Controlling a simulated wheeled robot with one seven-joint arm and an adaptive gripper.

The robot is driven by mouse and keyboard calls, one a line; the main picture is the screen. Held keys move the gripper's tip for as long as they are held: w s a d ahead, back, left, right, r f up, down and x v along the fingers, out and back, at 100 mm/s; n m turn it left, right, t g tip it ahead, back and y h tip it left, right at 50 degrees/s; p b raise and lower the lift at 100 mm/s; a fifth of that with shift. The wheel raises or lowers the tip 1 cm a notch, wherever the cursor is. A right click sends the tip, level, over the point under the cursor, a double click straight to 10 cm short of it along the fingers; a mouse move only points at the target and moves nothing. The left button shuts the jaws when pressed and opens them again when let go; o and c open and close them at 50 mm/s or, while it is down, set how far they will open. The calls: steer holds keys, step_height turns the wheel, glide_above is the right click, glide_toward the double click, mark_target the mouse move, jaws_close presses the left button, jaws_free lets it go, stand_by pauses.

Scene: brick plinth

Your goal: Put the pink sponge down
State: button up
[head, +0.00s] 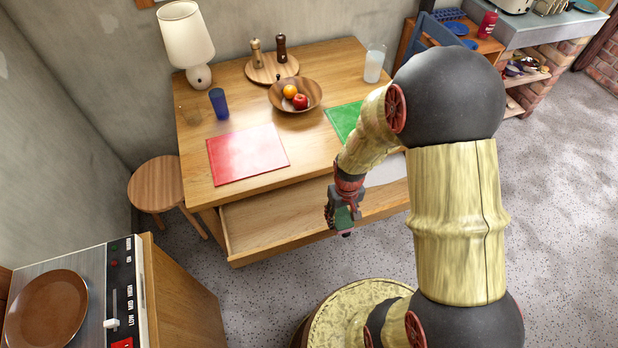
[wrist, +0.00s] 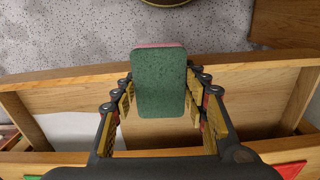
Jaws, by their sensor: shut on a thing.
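The pink sponge (wrist: 158,84) is held upright between the fingers of my gripper (wrist: 160,92) in the wrist view. Its dark green scouring face fills most of what shows, with a thin pink strip along its top edge. In the head view my gripper (head: 344,212) hangs over the open table drawer (head: 275,228), near the drawer's front edge. The sponge shows there as a small green patch (head: 344,220), partly hidden by the fingers. The sponge appears above the drawer floor, apart from it.
The drawer holds a pale flat thing (head: 386,170) on its right side. The wooden table (head: 225,95) carries a red mat (head: 247,154), a green mat (head: 343,120), a fruit bowl (head: 296,95), a blue cup (head: 218,103) and a lamp (head: 187,40). A stool (head: 157,184) stands left.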

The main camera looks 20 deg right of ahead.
steer(key=shift+s+a+f, duration=0.15)
steer(key=shift+s+a, duration=0.1)
steer(key=shift+s, duration=0.4)
steer(key=shift+a+f+n, duration=0.1)
steer(key=shift+a+n, duration=0.05)
steer(key=shift+n, duration=0.15)
steer(key=w+a+f+b, duration=0.3)
steer(key=w+a+f, duration=0.1)
steer(key=w, duration=0.4)
steer(key=b, duration=0.2)
glide_above(308, 217)
steer(key=s, duration=0.1)
steer(key=f, duration=0.4)
steer(key=shift+d+f, duration=0.25)
steer(key=shift+f, duration=0.05)
steer(key=shift+w+a+f+b, duration=0.25)
steer(key=shift+w+f+b, duration=0.15)
steer(key=shift+f, duration=0.2)
steer(key=shift+w+f+b, duration=0.1)
steer(key=shift+f+b, duration=0.75)
steer(key=shift+f, duration=0.7)
steer(key=shift+f, duration=0.15)
steer(key=o, duration=1.2)
